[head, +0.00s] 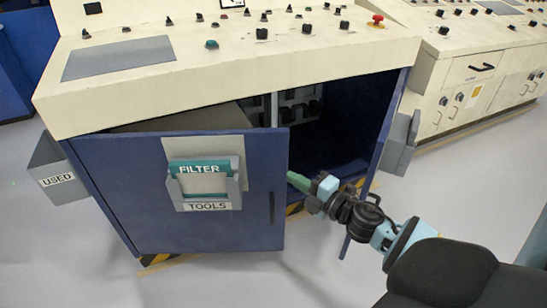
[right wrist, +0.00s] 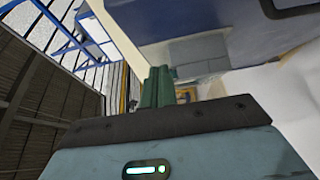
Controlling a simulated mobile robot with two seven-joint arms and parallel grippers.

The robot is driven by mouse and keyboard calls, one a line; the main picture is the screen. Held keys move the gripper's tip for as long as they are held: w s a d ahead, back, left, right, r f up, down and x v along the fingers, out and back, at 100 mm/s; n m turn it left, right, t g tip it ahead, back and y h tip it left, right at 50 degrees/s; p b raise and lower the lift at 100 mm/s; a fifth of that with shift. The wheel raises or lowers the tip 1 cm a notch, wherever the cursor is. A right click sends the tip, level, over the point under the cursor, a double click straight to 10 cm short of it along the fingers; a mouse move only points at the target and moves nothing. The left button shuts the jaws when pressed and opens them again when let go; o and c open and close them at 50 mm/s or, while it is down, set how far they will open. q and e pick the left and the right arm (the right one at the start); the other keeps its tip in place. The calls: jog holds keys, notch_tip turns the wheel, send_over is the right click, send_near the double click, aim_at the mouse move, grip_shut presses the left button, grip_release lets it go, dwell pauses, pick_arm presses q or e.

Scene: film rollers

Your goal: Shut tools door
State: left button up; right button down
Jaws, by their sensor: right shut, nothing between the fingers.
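The tools door (head: 130,195) is a blue panel with a dark vertical handle (head: 271,207) near its right edge. It carries a grey holder labelled TOOLS (head: 208,207) with a teal FILTER item (head: 203,167) in it. The door stands partly open, and the dark cabinet inside shows above it and to its right. My right gripper (head: 292,178) is shut and empty, with its green fingertips close to the door's right edge; I cannot tell if they touch it. The shut fingers also show in the right wrist view (right wrist: 157,88). My left gripper is not in view.
A cream control console (head: 230,70) with knobs and a red button (head: 376,19) overhangs the cabinet. A grey USED bin (head: 55,170) is at the left side, and another grey bin (head: 400,145) at the right. Pale floor in front is clear.

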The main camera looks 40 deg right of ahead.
send_near(262, 150)
jog(key=w+a, duration=0.2)
jog(key=a, duration=0.1)
jog(key=w, duration=0.1)
jog(key=w+d+b, duration=0.1)
jog(key=w, duration=0.1)
jog(key=shift+d+f, duration=0.15)
jog(key=shift+d, duration=0.15)
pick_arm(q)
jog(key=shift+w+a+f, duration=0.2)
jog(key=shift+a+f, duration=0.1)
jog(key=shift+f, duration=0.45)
pick_arm(e)
jog(key=shift+w+d, duration=0.2)
jog(key=shift+w, duration=0.1)
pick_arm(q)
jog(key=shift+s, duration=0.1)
